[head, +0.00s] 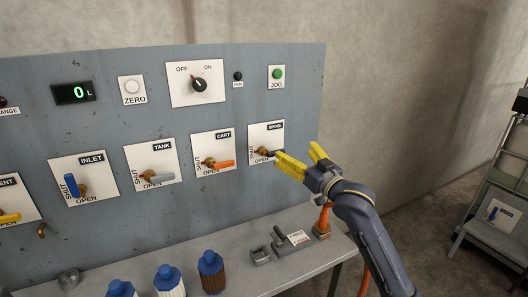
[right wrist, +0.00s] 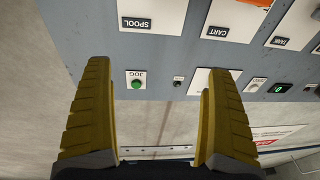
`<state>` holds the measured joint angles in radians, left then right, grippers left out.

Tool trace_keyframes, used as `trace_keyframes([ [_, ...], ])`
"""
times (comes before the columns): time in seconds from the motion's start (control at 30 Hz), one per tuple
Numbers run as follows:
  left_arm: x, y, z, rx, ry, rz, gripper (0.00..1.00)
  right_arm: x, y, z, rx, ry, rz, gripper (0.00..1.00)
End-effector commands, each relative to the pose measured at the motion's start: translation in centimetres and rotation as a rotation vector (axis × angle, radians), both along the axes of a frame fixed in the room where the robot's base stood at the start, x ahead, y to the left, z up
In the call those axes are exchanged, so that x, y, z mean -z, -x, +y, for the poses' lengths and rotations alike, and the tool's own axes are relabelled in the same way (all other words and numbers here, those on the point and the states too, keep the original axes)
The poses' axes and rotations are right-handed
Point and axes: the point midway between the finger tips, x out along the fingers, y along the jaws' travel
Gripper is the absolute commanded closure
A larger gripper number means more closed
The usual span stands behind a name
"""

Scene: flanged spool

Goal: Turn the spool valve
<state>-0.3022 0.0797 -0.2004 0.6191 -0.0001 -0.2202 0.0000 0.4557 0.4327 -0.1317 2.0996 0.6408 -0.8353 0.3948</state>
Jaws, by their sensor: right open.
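The spool valve (head: 262,152) sits on a white plate labelled SPOOL, at the right end of the valve row on the grey panel. Its brass-coloured hub shows, with a short dark part to its right; the handle's far end is partly hidden by a yellow finger. My right gripper (head: 298,153) is open, its two yellow fingers just right of the valve in the head view. I cannot tell whether a finger touches the handle.
The cart valve (head: 217,164), tank valve (head: 157,177) and inlet valve (head: 74,187) are left of the spool plate. A green JOG button (head: 277,74) and a rotary switch (head: 199,85) sit above. Blue-capped bottles (head: 211,272) stand on the bench below. The wall side is clear.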

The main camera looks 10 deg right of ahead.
Motion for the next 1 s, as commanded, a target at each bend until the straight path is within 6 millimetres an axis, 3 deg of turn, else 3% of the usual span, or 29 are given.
trace_keyframes([
  [0.03,0.0,0.0,0.0,0.000,0.000,0.000,0.58,2.1,0.0,-0.6,0.022,0.002,0.041,0.10],
  [0.1,0.0,0.0,0.0,0.000,0.000,0.000,0.58,3.5,0.2,-1.2,0.043,0.008,0.071,0.10],
  [0.3,0.0,-0.3,0.0,0.000,0.000,-0.003,0.58,6.2,0.7,-2.2,0.080,0.021,0.131,0.10],
  [0.57,0.0,-0.4,0.0,-0.001,0.000,-0.004,0.58,6.5,-1.6,-1.9,0.087,0.024,0.139,0.10],
  [1.0,0.0,-0.3,0.0,-0.001,0.000,-0.004,0.58,6.5,-9.4,-0.1,0.086,0.023,0.140,0.10],
])
